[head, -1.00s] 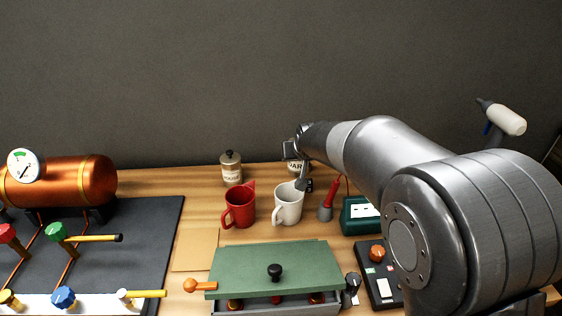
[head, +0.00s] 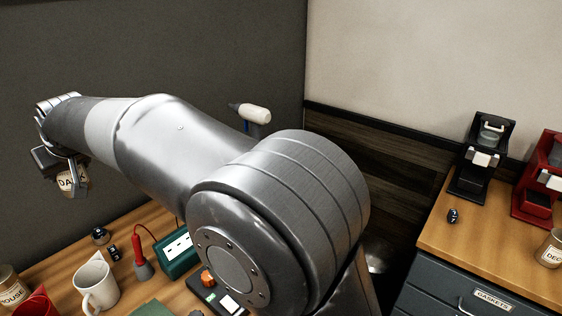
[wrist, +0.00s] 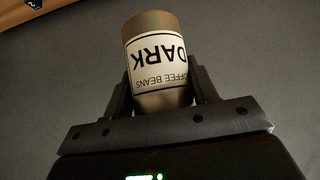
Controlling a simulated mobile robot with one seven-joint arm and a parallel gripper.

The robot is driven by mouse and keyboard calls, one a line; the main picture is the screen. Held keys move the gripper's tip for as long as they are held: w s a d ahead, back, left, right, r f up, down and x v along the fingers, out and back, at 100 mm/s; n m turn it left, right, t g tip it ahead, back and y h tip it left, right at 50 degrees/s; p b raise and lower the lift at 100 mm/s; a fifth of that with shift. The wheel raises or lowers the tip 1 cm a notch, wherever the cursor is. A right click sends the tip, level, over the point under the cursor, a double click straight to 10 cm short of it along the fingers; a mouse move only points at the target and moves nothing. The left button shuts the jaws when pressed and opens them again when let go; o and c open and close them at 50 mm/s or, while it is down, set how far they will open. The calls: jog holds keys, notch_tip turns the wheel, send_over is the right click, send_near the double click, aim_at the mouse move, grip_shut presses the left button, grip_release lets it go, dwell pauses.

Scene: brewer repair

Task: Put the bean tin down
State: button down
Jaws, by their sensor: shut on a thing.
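The bean tin (head: 68,186) has a cream label reading "DARK". It is held up above the workbench at the left of the head view, near the dark wall. My gripper (head: 70,172) is shut on it. In the wrist view the bean tin (wrist: 159,58) shows upside down in the picture, its label reading "DARK" and "COFFEE BEANS", between the two fingers of my gripper (wrist: 162,88). The tin's far side is hidden.
Below are a white mug (head: 97,287), a red mug (head: 36,304), a tin labelled "HOUSE" (head: 10,287), a red-handled tool (head: 139,252) and a green box (head: 180,252). At right, a counter (head: 480,240) holds black and red machines (head: 482,160) and another tin (head: 550,248).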

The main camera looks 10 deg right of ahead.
notch_tip(320, 180, up, 11)
jog(key=shift+r, duration=0.1)
jog(key=w+d+f+m+t+h, duration=0.1)
jog(key=w+d+m+h, duration=0.15)
jog(key=w+d, duration=0.95)
jog(key=w+d+m+t+h, duration=0.15)
jog(key=w+d+m, duration=0.25)
jog(key=w+d, duration=0.8)
jog(key=w+d+m+h, duration=0.3)
jog(key=d+m, duration=0.1)
jog(key=d, duration=2.1)
jog(key=s+d+m+h, duration=0.1)
jog(key=d+m+h, duration=0.25)
jog(key=d, duration=1.85)
jog(key=m+g+h, duration=0.5)
jog(key=m+g, duration=0.1)
jog(key=m, duration=0.4)
send_over(496, 232)
notch_tip(496, 232, down, 36)
jog(key=shift+f, duration=0.1)
